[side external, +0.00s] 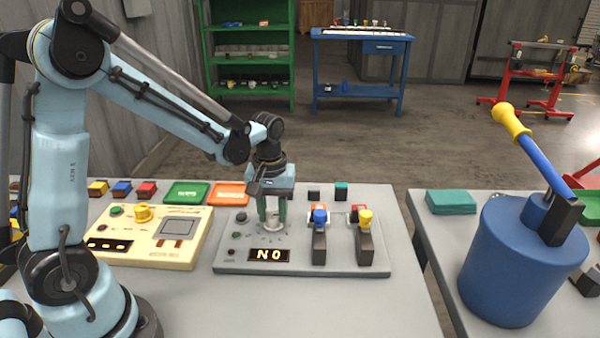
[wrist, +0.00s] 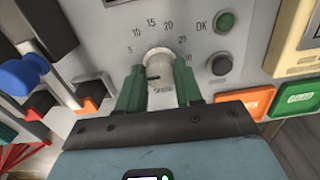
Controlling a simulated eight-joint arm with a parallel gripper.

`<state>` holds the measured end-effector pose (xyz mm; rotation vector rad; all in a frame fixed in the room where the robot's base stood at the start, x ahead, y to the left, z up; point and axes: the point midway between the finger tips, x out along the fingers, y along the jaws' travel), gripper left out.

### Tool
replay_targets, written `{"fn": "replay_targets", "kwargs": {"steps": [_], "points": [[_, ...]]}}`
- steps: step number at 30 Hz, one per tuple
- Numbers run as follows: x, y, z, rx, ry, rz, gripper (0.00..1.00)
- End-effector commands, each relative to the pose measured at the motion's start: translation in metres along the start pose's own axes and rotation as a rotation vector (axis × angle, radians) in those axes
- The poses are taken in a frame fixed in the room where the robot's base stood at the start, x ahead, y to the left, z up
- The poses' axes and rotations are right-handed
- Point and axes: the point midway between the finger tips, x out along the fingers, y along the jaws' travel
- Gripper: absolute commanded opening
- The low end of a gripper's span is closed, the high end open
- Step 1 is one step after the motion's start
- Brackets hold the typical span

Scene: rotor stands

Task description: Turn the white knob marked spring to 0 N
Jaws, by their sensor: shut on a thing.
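The 0 mark is hidden, perhaps by the left finger. My gripper (wrist: 160,88) is shut on the knob, one green finger on each side. In the side view my gripper (side external: 272,222) points straight down over the knob (side external: 273,226). The panel's lit display (side external: 269,255) shows "N 0" from this side, consistent with 0 N upside down.
On the same panel stand a blue-tipped lever (side external: 320,215) and a yellow-tipped lever (side external: 365,218), beside the knob. A cream panel (side external: 150,237) lies to the left. A blue drum (side external: 515,262) with a yellow-handled lever stands on the right table.

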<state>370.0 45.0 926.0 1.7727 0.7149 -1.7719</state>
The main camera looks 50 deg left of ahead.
Motion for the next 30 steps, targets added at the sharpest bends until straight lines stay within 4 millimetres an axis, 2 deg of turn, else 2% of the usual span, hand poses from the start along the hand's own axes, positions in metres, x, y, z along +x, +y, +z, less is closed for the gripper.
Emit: {"fn": "replay_targets", "kwargs": {"steps": [17, 18, 22, 23, 30], "points": [[0.0001, 0.0, 0.0004, -0.037, -0.002, 0.0, 0.05], [0.0001, 0.0, 0.0004, -0.037, -0.002, 0.0, 0.37], [0.0001, 0.0, 0.0003, -0.036, -0.001, 0.0, 0.57], [0.0001, 0.0, 0.0003, -0.035, -0.001, 0.0, 0.61], [0.0, 0.0001, 0.0001, -0.034, -0.001, 0.0, 0.61]]}}
